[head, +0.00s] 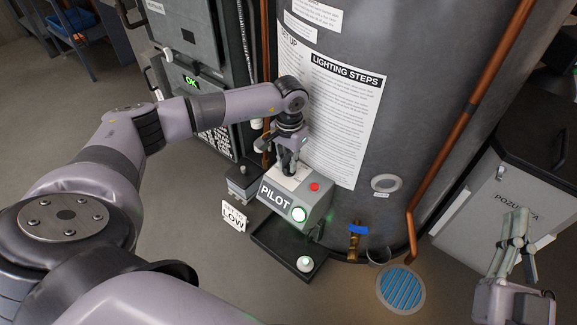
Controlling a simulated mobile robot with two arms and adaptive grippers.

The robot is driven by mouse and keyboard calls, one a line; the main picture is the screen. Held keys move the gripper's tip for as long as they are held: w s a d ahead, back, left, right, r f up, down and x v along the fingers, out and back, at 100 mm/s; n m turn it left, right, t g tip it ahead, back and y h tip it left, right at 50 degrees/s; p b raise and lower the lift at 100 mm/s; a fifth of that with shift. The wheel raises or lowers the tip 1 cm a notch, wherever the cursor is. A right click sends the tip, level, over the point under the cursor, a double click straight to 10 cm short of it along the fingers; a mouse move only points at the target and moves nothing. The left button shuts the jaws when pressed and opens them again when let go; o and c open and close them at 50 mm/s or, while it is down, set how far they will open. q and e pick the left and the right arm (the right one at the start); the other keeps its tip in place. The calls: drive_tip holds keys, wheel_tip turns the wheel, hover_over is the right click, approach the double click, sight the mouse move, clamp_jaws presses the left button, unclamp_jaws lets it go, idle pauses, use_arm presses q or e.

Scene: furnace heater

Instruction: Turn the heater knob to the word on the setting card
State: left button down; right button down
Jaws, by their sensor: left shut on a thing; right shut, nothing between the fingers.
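The grey heater control box (321,208) is on the front of the big grey tank. My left gripper (289,170) points down at the box's top and is shut on what appears to be the heater knob, which the fingers mostly hide. The white setting card (233,215) stands left of the box and reads LOW under smaller text. My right gripper (520,235) is shut and empty at the lower right, far from the box.
A black tray (266,250) with a white round item (305,264) is below the box. A brass valve (354,240) with a blue handle, a copper pipe (446,140) and a floor drain (401,289) are to the right. A grey bin (497,190) stands at the right.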

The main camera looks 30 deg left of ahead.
use_arm(q)
drive_tip(key=shift+m+b, duration=0.4)
drive_tip(key=shift+m, duration=0.5)
drive_tip(key=shift+m+b, duration=0.4)
drive_tip(key=shift+m, duration=0.6)
use_arm(e)
drive_tip(key=s+r+t+y, duration=0.1)
drive_tip(key=s+r+t, duration=0.2)
drive_tip(key=r, duration=0.3)
drive_tip(key=shift+s+t+y, duration=0.3)
drive_tip(key=shift+s+t, duration=0.05)
drive_tip(key=shift+t, duration=0.35)
drive_tip(key=shift+r, duration=0.1)
use_arm(q)
drive_tip(key=c, duration=1.5)
unclamp_jaws()
drive_tip(key=shift+r, duration=0.1)
